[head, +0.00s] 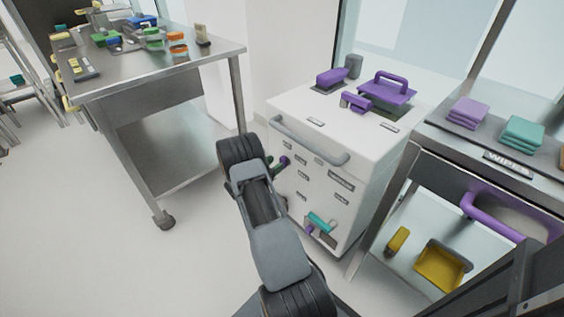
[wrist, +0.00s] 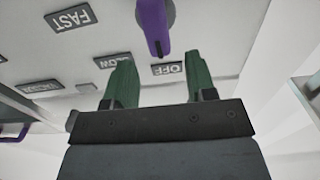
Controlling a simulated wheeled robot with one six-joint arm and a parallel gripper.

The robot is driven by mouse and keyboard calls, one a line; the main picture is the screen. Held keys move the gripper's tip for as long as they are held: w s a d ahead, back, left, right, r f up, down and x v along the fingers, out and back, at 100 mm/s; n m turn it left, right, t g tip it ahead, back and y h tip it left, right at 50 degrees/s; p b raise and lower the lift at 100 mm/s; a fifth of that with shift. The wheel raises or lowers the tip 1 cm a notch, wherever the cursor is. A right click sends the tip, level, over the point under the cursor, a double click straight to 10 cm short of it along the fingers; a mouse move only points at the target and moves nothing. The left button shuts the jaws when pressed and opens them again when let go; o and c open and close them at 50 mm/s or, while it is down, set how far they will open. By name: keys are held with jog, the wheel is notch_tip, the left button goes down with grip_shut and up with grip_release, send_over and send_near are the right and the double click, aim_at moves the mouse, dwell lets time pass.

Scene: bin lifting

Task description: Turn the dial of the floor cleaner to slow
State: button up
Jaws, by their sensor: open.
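The floor cleaner (head: 348,190) is a white cabinet with dark labels on its front. Its purple dial (head: 284,161) is partly hidden behind my arm in the head view. In the wrist view the purple dial (wrist: 154,26) has its pointer end at the OFF label (wrist: 167,68). The SLOW label (wrist: 114,61) is partly covered by a finger, and the FAST label (wrist: 71,18) is farther left. The labels appear upside down there. My gripper (wrist: 160,75) is open, its two green fingers apart, with the dial ahead between their lines. I see no contact.
A teal and purple handle (head: 320,222) sticks out low on the cabinet front. A grey bar handle (head: 310,140) crosses its upper front. A metal cart with a WIPES label (head: 508,165) stands close at right. A steel table (head: 160,72) stands at left, with open floor before it.

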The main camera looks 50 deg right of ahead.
aim_at(280, 160)
jog(key=shift+s+d+b, duration=0.15)
jog(key=shift+d+b, duration=0.25)
jog(key=shift+d, duration=2)
jog(key=c, duration=0.7)
jog(key=shift+o, duration=0.2)
